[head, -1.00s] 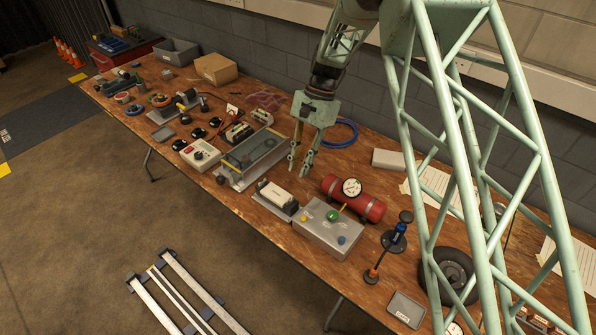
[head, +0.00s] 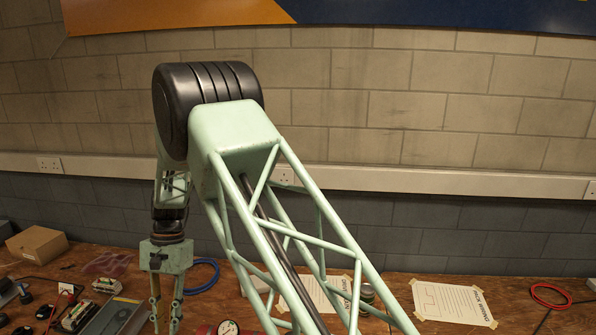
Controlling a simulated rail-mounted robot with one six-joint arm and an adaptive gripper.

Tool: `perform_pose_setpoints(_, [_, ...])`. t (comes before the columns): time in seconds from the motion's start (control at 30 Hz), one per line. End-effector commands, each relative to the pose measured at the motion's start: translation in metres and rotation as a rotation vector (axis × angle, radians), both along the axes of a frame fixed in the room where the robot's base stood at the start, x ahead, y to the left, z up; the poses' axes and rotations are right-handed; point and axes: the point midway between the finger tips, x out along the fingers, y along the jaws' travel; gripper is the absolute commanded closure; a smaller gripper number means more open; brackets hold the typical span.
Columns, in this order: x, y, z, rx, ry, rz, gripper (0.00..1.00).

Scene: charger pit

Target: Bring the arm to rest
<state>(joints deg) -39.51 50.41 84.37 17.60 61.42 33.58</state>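My gripper (head: 166,318) hangs pointing down at the lower left of the head view, over the wooden workbench (head: 225,288). Its two fingers are apart with a gap between them, and I see nothing held. The fingertips are close to the bottom of the picture. My arm rises from the gripper to a black joint and then slopes down to the right as a pale green lattice link.
A cardboard box (head: 37,244) stands at the left. A blue cable coil (head: 203,275) lies right of my gripper, and a round gauge (head: 228,327) shows at the bottom edge. A paper sheet (head: 452,302) and red cable loop (head: 550,295) lie at the right. A block wall is behind.

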Motion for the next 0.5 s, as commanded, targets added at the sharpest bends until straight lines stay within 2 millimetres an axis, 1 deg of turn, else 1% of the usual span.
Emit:
perform_pose_setpoints(0.03, [0.004,-0.006,0.009,0.005,-0.007,-0.003,0.83])
perform_pose_setpoints(0.2, [0.013,-0.030,0.040,0.020,-0.034,-0.006,0.83])
perform_pose_setpoints(0.5, [0.023,-0.076,0.093,0.043,-0.081,-0.009,0.83])
